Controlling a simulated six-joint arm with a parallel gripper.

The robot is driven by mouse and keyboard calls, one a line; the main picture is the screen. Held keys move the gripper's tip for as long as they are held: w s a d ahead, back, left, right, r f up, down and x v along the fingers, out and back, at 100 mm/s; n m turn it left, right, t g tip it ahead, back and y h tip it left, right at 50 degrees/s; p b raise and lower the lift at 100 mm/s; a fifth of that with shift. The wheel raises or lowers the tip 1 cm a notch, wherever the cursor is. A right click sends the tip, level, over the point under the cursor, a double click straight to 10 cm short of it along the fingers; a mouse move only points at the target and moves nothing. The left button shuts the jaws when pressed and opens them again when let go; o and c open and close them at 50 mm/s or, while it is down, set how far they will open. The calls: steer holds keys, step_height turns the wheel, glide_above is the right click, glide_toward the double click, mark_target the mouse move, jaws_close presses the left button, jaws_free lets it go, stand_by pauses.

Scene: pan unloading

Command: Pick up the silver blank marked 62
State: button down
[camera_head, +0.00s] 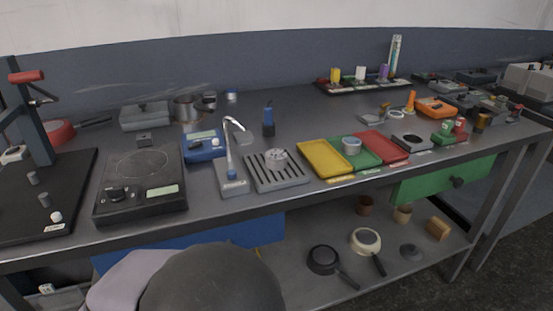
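No marking 62 is legible at this size, so I cannot tell which piece is the silver blank. A short silver-grey round piece (276,156) sits on the slotted grey rack (290,181) at the middle front of the bench. A pale round piece (351,145) sits on the green tray (368,163). Several small cylinders, one of them a grey cylinder (33,178), stand on the black base of the press at the left. My gripper is not in view.
A tap-like spout (230,150) rises just left of the rack, with a black hotplate (140,190) further left. Yellow (323,158) and red (388,150) trays flank the green one. Pans (323,259) lie on the lower shelf. The bench behind the trays is fairly clear.

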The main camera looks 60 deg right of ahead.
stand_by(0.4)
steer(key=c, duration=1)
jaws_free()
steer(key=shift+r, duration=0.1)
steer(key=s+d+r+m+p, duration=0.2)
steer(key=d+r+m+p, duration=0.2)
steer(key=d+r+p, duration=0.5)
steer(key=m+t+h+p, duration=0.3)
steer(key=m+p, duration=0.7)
steer(key=p, duration=1.5)
glide_toward(276, 159)
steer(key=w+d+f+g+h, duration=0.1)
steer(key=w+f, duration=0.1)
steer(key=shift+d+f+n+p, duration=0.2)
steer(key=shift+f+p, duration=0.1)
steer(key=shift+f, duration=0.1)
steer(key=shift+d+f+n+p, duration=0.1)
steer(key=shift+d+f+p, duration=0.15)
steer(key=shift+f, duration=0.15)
